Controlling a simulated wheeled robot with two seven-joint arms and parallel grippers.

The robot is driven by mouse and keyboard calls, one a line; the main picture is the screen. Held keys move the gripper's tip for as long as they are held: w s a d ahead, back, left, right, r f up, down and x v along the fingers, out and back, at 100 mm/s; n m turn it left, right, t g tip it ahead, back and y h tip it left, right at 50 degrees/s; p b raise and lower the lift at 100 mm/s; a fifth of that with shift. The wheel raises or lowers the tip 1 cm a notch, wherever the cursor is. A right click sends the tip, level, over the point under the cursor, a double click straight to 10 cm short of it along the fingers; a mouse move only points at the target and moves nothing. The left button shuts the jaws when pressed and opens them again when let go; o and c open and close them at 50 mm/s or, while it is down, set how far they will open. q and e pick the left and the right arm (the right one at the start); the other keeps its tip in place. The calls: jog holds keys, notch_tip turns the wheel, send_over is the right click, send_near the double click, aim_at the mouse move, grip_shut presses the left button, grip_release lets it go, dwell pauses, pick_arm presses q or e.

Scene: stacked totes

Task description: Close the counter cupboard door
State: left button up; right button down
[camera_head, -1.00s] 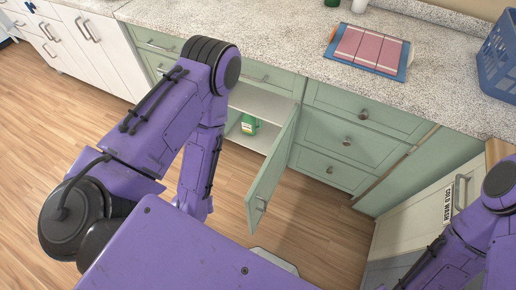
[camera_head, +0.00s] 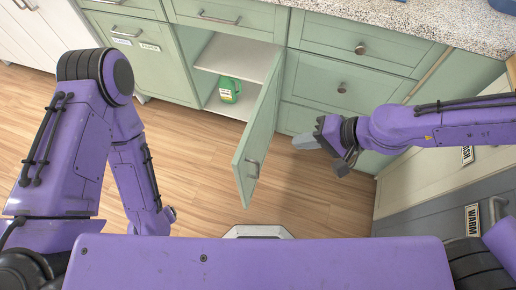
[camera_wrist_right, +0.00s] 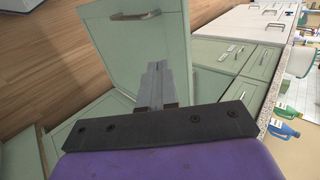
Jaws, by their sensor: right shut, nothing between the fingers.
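The green cupboard door (camera_head: 258,135) stands wide open in the head view, swung out toward me from its right side, with a metal handle (camera_head: 253,169) near its free edge. Behind it the cupboard (camera_head: 238,55) shows its shelf and a green bottle inside. My right gripper (camera_head: 306,142) is shut and empty, to the right of the door, with a gap between them in the head view. In the right wrist view the shut fingers (camera_wrist_right: 157,85) point at the door panel (camera_wrist_right: 140,45). My left arm comes in at the left; its gripper cannot be made out.
Green drawers (camera_head: 340,85) stand right of the cupboard, under the speckled counter (camera_head: 440,20). Bins or fronts labelled WARM (camera_head: 473,220) are at the lower right. Wooden floor (camera_head: 200,160) lies clear in front of the cupboard.

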aim_at(248, 143)
jog(key=shift+w+a+r+b+x, duration=0.1)
jog(key=shift+a+r+b+x, duration=0.35)
jog(key=shift+x, duration=1.65)
jog(key=shift+w+a+r+b+x, duration=0.2)
jog(key=shift+b+x, duration=0.5)
jog(key=shift+x, duration=1.45)
jog(key=shift+s+a+r+b+x, duration=0.1)
jog(key=shift+a+r+b+x, duration=0.3)
jog(key=shift+x, duration=1.7)
